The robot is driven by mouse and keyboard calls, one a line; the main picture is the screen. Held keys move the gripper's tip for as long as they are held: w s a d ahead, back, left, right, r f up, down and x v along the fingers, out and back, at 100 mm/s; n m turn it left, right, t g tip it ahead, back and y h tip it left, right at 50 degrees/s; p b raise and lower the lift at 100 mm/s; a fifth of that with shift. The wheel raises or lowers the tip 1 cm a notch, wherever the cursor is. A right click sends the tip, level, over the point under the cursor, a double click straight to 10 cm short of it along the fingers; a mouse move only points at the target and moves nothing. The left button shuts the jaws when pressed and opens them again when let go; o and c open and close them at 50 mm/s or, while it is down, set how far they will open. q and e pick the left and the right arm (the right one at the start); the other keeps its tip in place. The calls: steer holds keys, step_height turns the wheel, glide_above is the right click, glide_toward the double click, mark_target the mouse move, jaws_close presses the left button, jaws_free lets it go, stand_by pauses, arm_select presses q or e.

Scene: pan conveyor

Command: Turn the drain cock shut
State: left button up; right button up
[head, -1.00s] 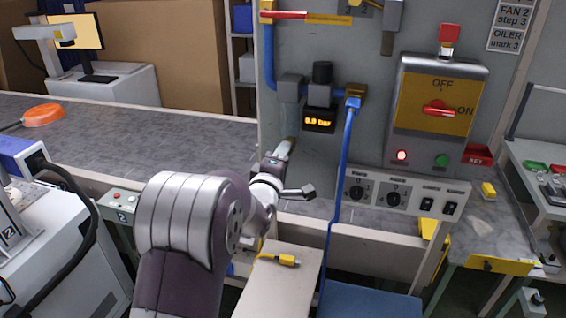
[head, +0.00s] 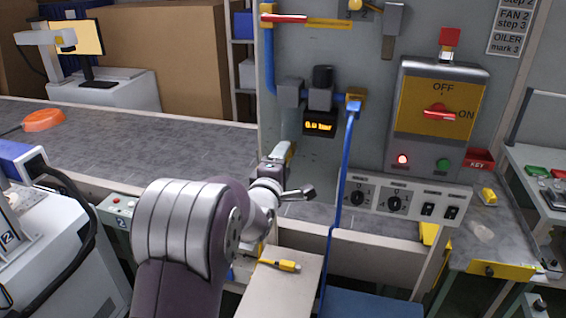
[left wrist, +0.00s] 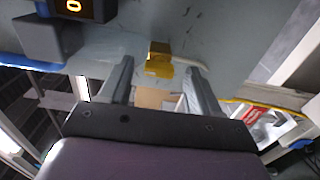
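In the left wrist view a small brass-yellow fitting (left wrist: 159,52), which looks like the drain cock, sits on the grey panel with a yellow piece below it and a pale bar running to the right. My left gripper (left wrist: 158,76) is open, its two fingers standing apart on either side of the yellow part. I cannot tell if either finger touches it. In the head view my left gripper (head: 286,150) points up at the panel below the pressure display (head: 319,126); the cock cannot be made out there. My right gripper is not in view.
A blue hose (head: 341,190) hangs just right of the gripper. A red-handled valve (head: 286,18) is above. The switch box (head: 439,110) and knob panel (head: 400,196) are to the right. A yellow tool (head: 279,264) lies on a pale surface below.

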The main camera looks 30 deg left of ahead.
arm_select(q)
steer(key=b+v, duration=0.1)
steer(key=v, duration=1.1)
steer(key=shift+s, duration=0.45)
